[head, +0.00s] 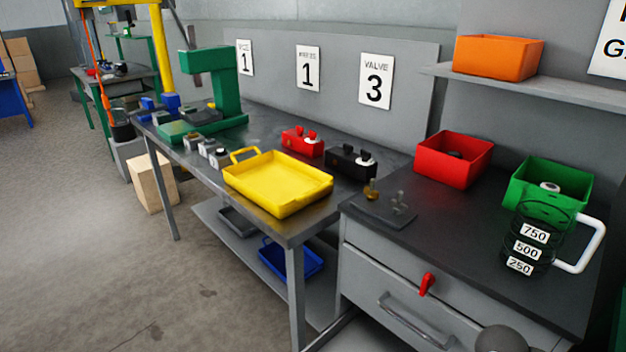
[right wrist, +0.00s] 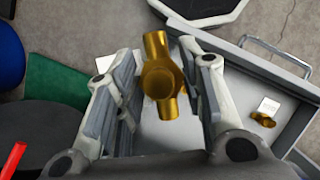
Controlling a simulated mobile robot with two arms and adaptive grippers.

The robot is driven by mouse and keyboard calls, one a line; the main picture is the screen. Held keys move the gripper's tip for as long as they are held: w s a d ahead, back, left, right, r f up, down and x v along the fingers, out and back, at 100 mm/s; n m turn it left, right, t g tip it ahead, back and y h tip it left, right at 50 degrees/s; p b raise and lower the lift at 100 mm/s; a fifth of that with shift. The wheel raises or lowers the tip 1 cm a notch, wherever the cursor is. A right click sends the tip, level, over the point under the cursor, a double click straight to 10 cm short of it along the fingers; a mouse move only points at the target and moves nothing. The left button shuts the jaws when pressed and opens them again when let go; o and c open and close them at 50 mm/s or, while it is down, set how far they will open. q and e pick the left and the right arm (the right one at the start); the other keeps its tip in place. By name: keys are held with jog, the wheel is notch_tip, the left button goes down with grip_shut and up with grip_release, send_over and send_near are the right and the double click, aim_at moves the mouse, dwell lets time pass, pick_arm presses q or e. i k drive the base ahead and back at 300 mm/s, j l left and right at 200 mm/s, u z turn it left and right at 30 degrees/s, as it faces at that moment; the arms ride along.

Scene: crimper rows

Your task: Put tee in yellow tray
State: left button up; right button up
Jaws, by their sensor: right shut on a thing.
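In the right wrist view my right gripper (right wrist: 164,85) is shut on a brass tee (right wrist: 160,75), a golden fitting with short round arms, held between its two pads. The gripper and tee are above a grey open drawer (right wrist: 271,82). The yellow tray (head: 265,182) shows in the head view on the metal bench, left of the dark-topped cabinet; it is empty. The tray is not visible in the right wrist view. Neither gripper can be made out in the head view, and my left gripper is not in view.
Another brass piece (right wrist: 262,119) lies in the drawer beside a white label. A dark plate (head: 385,212) with small fittings, a red bin (head: 447,172), a green bin (head: 530,195) and a measuring jug (head: 530,240) stand on the cabinet. Red and black blocks sit behind the tray.

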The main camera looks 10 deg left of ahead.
aim_at(264, 177)
jog(key=i+j+z, duration=0.2)
jog(key=j, duration=0.4)
jog(key=i+j+z, duration=0.15)
jog(key=j, duration=0.5)
jog(key=j+z, duration=0.2)
jog(key=j, duration=0.4)
